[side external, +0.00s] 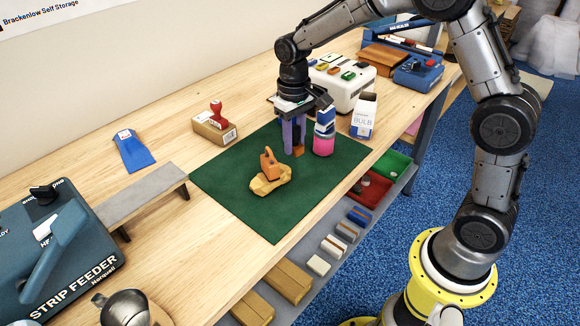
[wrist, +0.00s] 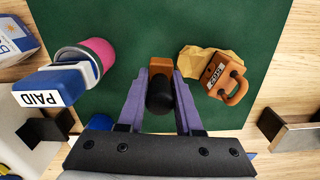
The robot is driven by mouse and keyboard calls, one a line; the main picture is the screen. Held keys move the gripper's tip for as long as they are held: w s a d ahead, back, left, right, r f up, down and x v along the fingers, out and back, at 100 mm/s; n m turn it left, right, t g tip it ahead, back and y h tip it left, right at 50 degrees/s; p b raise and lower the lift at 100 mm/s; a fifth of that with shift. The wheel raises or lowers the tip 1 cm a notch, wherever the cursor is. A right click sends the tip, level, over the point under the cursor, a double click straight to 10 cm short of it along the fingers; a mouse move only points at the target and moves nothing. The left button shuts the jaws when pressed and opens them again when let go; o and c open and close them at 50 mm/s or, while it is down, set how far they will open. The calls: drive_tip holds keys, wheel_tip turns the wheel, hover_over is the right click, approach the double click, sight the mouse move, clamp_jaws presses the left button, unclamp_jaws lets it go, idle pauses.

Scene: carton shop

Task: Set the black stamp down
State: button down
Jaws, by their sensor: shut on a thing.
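The black stamp has a round black knob (wrist: 160,95) on an orange-brown wooden base (wrist: 160,68). It sits between the purple fingers of my gripper (wrist: 160,82) in the wrist view, and the gripper is shut on it. In the side external view my gripper (side external: 294,146) points down over the far right part of the green mat (side external: 235,180). Only the stamp's orange-brown base (side external: 298,151) shows there, low between the fingers. I cannot tell whether it touches the mat.
Close beside my gripper, a blue-and-white PAID stamp (wrist: 50,88) rests by a pink cylinder (side external: 323,147). An orange handled block (side external: 269,164) sits on tan crumpled material (side external: 270,181). A bulb box (side external: 363,117) stands near the table edge. The mat's near part is clear.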

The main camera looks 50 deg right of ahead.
sight(283, 151)
drive_tip(key=shift+s+f+n, duration=0.35)
drive_tip(key=shift+f+n, duration=0.05)
drive_tip(key=shift+f, duration=0.05)
drive_tip(key=shift+w+r, duration=0.1)
drive_tip(key=shift+w, duration=0.25)
drive_tip(key=w+r+m, duration=0.3)
drive_tip(key=r, duration=0.1)
drive_tip(key=s+f+n, duration=0.2)
drive_tip(key=s+f, duration=0.1)
drive_tip(key=f, duration=0.1)
drive_tip(key=shift+s+n, duration=0.25)
drive_tip(key=shift+n, duration=0.05)
drive_tip(key=shift+f+n, duration=0.15)
drive_tip(key=shift+n, duration=0.15)
drive_tip(key=shift+s+f, duration=0.1)
drive_tip(key=shift+s, duration=0.25)
drive_tip(key=s+r, duration=0.9)
drive_tip(key=w+f, duration=0.1)
drive_tip(key=w, duration=0.1)
drive_tip(key=w+f, duration=0.1)
drive_tip(key=w, duration=0.2)
drive_tip(key=w+f, duration=0.1)
drive_tip(key=w, duration=0.2)
drive_tip(key=shift+w+a+f, duration=0.1)
drive_tip(key=shift+f, duration=0.2)
drive_tip(key=w+f, duration=0.4)
drive_tip(key=shift+w+f, duration=0.1)
drive_tip(key=shift+f, duration=0.2)
drive_tip(key=shift+w+f, duration=0.55)
drive_tip(key=shift+f, duration=1.7)
